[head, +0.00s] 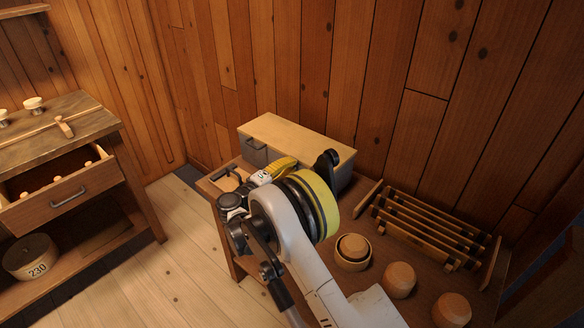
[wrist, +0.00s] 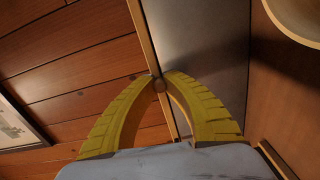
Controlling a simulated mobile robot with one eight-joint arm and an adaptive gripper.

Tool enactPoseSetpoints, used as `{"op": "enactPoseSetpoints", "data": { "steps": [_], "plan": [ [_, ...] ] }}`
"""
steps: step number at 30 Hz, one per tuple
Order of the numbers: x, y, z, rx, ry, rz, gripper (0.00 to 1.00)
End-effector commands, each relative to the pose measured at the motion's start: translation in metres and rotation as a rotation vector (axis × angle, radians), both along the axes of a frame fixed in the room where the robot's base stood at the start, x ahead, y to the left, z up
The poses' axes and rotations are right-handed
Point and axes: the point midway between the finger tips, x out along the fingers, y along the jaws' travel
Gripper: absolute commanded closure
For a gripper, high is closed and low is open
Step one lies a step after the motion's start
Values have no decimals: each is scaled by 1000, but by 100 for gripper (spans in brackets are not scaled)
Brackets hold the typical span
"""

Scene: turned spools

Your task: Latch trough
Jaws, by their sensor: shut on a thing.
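A long box with a pale wooden top (head: 297,136) and grey sides stands on the bench against the plank wall; it looks like the trough. A dark handle shows on its left end. I cannot tell whether any latch is fastened.
A slatted wooden rack (head: 430,228) and several turned wooden pieces, one a cup (head: 352,252), stand on the bench to the right. At left is a cabinet with an open drawer (head: 62,200) and a round box marked 230 (head: 32,257). Pale floor lies between.

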Motion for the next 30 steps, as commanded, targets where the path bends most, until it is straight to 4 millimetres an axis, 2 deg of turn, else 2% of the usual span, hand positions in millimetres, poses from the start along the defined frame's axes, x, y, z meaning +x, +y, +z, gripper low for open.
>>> {"op": "enactPoseSetpoints", "data": {
  "steps": [9, 23, 24, 30],
  "plan": [
    [1, 4, 0, -68, 56, 2, 100],
    [2, 5, 1, -77, 61, 5, 100],
    [2, 5, 1, -78, 60, 5, 78],
    [2, 4, 1, -77, 59, 3, 76]
  ]
}}
